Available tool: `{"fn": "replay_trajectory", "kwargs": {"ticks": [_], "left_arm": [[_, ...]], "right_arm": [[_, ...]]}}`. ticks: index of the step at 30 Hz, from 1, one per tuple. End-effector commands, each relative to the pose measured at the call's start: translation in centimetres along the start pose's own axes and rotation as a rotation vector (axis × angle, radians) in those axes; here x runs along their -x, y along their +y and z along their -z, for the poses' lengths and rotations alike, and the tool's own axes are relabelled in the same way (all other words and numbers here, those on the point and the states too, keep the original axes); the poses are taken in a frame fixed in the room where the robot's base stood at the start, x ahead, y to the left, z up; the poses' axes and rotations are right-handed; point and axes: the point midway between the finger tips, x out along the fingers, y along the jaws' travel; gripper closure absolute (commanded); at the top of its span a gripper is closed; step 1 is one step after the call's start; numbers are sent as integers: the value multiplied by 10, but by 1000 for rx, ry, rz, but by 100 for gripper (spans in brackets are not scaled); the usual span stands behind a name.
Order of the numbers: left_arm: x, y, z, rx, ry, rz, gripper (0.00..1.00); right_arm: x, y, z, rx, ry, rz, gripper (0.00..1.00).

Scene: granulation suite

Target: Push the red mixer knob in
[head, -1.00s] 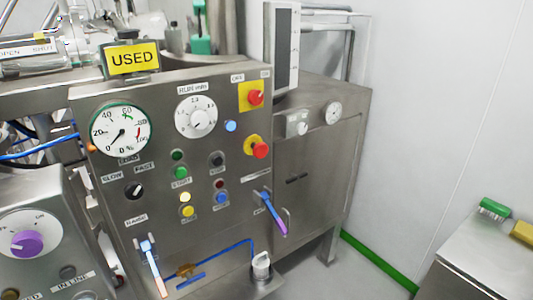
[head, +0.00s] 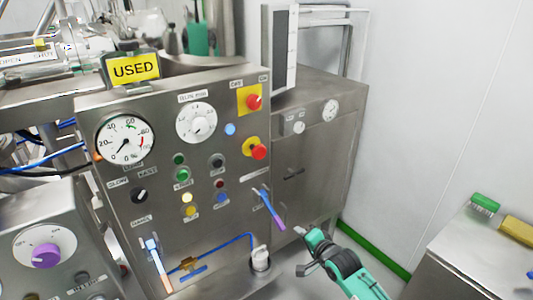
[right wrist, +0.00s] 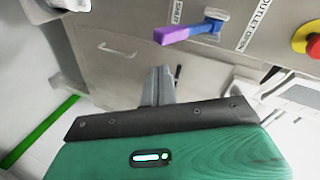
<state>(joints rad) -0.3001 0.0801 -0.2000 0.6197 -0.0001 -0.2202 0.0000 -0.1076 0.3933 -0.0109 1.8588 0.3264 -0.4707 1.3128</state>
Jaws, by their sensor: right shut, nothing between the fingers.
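A red mushroom knob (head: 259,152) on a yellow collar sits on the right side of the steel control panel (head: 235,215). A red rotary switch (head: 254,102) on a yellow plate is above it, by OFF and ON labels. My right gripper (head: 299,231) is below and right of the mushroom knob, apart from it. In the right wrist view its fingers (right wrist: 158,86) are shut and empty. There the red knob with yellow collar (right wrist: 314,46) is cut off at the right edge. My left gripper is not in view.
A blue and purple lever (head: 270,207) sticks out between my right gripper and the panel; it also shows in the right wrist view (right wrist: 187,31). A white-topped fitting (head: 260,259) stands below. A steel table (head: 470,262) is at the lower right.

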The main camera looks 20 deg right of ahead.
Motion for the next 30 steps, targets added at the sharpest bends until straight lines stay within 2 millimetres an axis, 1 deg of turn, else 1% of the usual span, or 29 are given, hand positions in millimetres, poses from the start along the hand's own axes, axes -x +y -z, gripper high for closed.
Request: {"fn": "replay_trajectory", "kwargs": {"ticks": [1, 2, 3, 6, 9, 12, 16, 26, 30], "left_arm": [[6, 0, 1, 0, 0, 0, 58], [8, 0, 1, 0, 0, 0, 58], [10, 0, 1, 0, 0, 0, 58], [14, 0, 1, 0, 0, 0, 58], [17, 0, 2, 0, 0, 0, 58], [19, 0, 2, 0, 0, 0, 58], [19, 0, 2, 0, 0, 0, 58], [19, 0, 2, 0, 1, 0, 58], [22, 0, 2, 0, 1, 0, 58]], "right_arm": [[11, -41, 10, -42, 1, 58, 100], [17, -61, 14, -70, 0, 89, 100], [26, -87, 18, -107, -5, 128, 100], [48, -139, 25, -184, -24, 210, 100], [68, -178, 28, -243, -46, 271, 100], [82, -201, 29, -280, -65, 310, 100], [91, -215, 29, -304, -77, 332, 100], [92, -216, 29, -306, -78, 334, 100], [86, -218, 29, -306, -78, 333, 100]]}}
